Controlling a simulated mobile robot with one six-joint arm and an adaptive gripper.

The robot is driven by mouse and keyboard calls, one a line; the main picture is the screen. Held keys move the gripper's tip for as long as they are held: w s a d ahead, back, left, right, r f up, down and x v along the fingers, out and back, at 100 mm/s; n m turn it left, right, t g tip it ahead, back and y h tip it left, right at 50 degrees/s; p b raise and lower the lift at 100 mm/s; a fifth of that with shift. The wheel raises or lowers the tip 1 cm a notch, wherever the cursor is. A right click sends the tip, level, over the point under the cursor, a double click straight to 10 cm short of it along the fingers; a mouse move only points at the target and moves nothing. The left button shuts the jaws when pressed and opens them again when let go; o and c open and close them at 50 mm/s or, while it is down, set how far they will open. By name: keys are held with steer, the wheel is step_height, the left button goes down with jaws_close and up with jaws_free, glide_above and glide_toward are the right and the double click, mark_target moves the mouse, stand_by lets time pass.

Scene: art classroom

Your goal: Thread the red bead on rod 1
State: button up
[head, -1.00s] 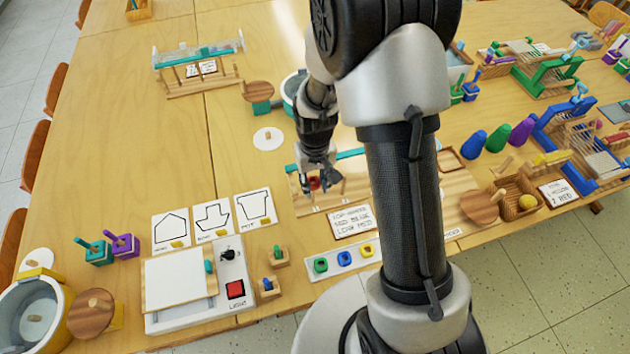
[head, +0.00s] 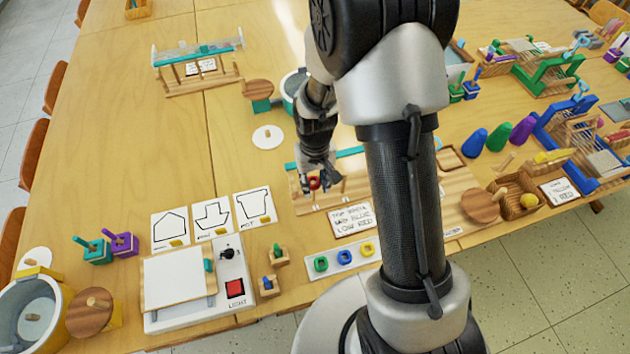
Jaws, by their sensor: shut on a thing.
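The red bead (head: 314,183) is a small red ring between the fingertips of my gripper (head: 315,178). My gripper is shut on it, just above the wooden rod board (head: 308,206). The rods are too small and too covered by my gripper and arm to tell rod 1 apart, and I cannot tell if the bead is around a rod. A white bead tray (head: 343,260) in front of the board holds a green bead (head: 321,264), a blue bead (head: 344,257) and a yellow bead (head: 367,249).
A printed card (head: 350,220) lies between the board and the bead tray. Left of it are outline cards (head: 212,221) and a light box (head: 236,290). A white disc (head: 268,137) lies behind. The table's left middle is clear.

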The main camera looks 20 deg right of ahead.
stand_by(0.3)
steer(key=o, duration=0.8)
step_height(320, 180, up, 12)
stand_by(0.4)
stand_by(0.6)
steer(key=s+r+t, duration=0.1)
steer(key=s+r, duration=0.4)
steer(key=s, duration=0.1)
steer(key=s+r+t, duration=0.2)
steer(key=s+r, duration=0.3)
steer(key=s, duration=0.2)
steer(key=s+r+t, duration=0.1)
steer(key=s+r, duration=0.5)
steer(key=shift+s+t, duration=0.3)
steer(key=shift+s, duration=0.1)
